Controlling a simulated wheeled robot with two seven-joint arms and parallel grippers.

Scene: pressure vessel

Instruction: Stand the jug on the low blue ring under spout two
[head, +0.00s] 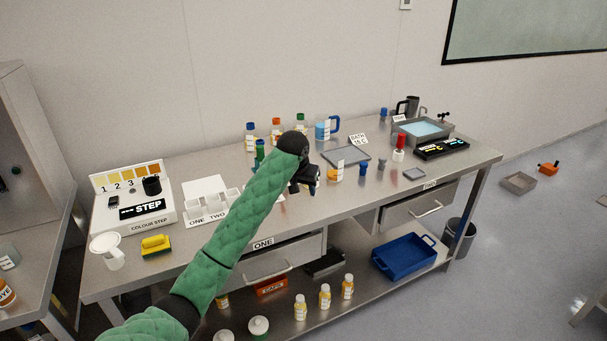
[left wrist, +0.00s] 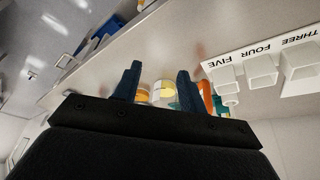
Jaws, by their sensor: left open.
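A jug with a blue handle and bluish body (head: 323,131) stands at the back of the steel bench, right of several small bottles. The white spout rack (head: 205,203) is at the bench's left-middle; its ONE and TWO labels show, and my left arm hides its right part. In the left wrist view the white rack (left wrist: 262,62) shows labels THREE, FOUR and FIVE. I cannot make out the low blue ring. My left gripper (head: 304,183) is open and empty above the middle of the bench, in front of the jug and right of the rack. My right gripper is not in view.
A small labelled jar (head: 335,174) stands close to my left gripper. A grey tray (head: 346,157), a water bath (head: 421,130) and a red-topped bottle (head: 399,148) are to the right. A white colour-step box (head: 137,217) and yellow sponge (head: 156,245) are at left.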

